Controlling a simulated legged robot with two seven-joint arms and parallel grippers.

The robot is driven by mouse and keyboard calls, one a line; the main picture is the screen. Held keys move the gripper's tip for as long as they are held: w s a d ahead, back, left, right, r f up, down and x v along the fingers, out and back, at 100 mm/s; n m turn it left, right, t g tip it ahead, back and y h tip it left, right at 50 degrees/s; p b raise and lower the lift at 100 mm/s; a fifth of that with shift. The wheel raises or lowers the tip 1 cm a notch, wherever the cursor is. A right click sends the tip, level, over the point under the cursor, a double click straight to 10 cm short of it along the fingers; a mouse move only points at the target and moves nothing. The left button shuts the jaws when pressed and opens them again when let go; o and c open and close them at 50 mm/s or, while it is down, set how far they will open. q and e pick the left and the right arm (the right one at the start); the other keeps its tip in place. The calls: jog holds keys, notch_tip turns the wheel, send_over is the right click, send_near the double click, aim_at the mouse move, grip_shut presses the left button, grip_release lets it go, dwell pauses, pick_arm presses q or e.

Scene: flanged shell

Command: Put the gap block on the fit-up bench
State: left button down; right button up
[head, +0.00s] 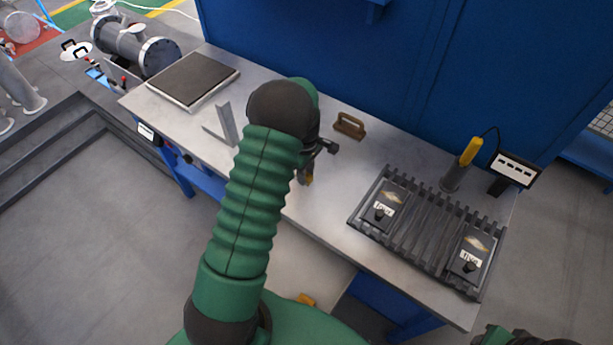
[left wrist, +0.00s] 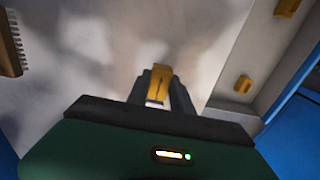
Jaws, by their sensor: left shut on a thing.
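The gap block (left wrist: 159,84) is a small yellow block with a dark slot, held between the fingers of my left gripper (left wrist: 162,92) in the left wrist view. In the head view my left arm hides most of that gripper (head: 307,176), and only a bit of yellow shows at its tip. The gripper is shut on the block over the front part of the fit-up bench (head: 340,215), a pale metal top. I cannot tell whether the block touches the bench. My right gripper's fingers are not in view; only a green and black part of mine shows at the bottom right.
A wooden brush (head: 349,125) lies behind the gripper, and a metal angle piece (head: 228,124) stands left of my arm. A dark plate (head: 194,79) lies at the far left. A slatted rack (head: 429,229) and a yellow-handled tool (head: 461,165) occupy the right.

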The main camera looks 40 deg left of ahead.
pick_arm(q)
jog(key=shift+a, duration=0.15)
notch_tip(320, 180, down, 2)
jog(key=shift+s+f+p, duration=0.15)
jog(key=shift+f+p, duration=0.1)
jog(key=shift+p, duration=0.05)
jog(key=shift+w+d+f, duration=0.2)
jog(key=shift+w+f, duration=0.05)
jog(key=shift+f, duration=0.15)
jog(key=c, duration=1.5)
grip_release()
jog(key=o, duration=0.4)
jog(key=shift+s, duration=0.15)
